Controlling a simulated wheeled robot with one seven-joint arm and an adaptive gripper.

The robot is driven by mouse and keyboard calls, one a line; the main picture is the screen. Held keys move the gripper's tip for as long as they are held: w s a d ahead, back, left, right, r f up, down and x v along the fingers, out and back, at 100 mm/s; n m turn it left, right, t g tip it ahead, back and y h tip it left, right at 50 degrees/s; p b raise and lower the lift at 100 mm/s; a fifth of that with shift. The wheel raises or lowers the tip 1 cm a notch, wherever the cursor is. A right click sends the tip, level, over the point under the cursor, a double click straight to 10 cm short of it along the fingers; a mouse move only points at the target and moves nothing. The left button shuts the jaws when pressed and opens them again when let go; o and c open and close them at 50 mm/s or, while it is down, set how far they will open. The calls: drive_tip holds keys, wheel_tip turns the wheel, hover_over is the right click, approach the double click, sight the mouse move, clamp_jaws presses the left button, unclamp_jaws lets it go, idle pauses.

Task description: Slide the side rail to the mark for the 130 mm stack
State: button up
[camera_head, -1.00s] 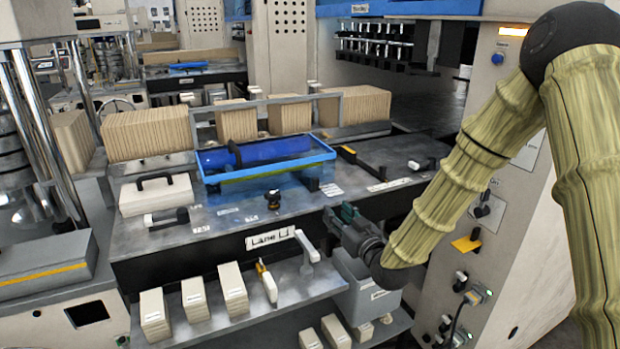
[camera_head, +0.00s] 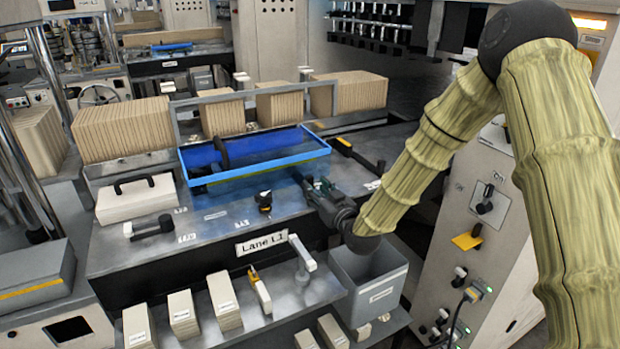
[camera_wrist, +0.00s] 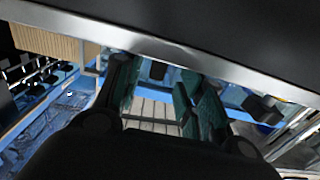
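My gripper (camera_head: 318,188) hangs over the front right part of the lane table (camera_head: 225,205), just in front of the blue-framed tray (camera_head: 255,172). In the wrist view its two teal fingers (camera_wrist: 155,98) stand apart with nothing between them. A dark bar with a yellow end (camera_head: 355,155) lies right of the tray, beyond my gripper; it may be the side rail, but I cannot tell for sure.
A black knob (camera_head: 264,200) stands before the tray. A white case with a black handle (camera_head: 137,198) and a white-tipped handle (camera_head: 150,228) are at left. A grey bin (camera_head: 368,285) and a shelf of several pale blocks are below. The control cabinet (camera_head: 475,210) is at right.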

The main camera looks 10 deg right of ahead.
sight(311, 183)
drive_tip(key=shift+p+x, duration=0.65)
drive_tip(key=shift+x, duration=1.75)
clamp_jaws()
